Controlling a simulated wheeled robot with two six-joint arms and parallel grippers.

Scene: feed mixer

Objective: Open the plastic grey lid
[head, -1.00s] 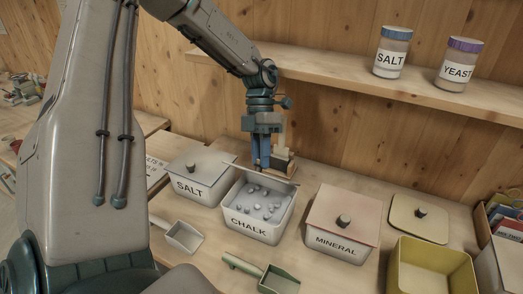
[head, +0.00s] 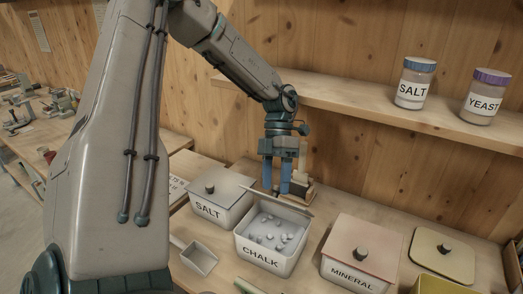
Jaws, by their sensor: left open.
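The CHALK bin (head: 267,257) is a white box, uncovered, with several pale lumps inside. A thin grey lid (head: 292,207) shows nearly edge-on along its back rim, tilted up; I cannot tell how it is attached. The SALT bin (head: 209,213) to its left is covered by a flat grey lid (head: 228,187) with a dark knob. The fingertips are close to the raised lid; contact is unclear. My right gripper is out of view.
The MINERAL bin (head: 352,273) with a pinkish lid stands right, beside a loose yellowish lid (head: 443,254). A scoop (head: 199,258) lies front left. Above, a shelf (head: 385,112) holds SALT and YEAST jars.

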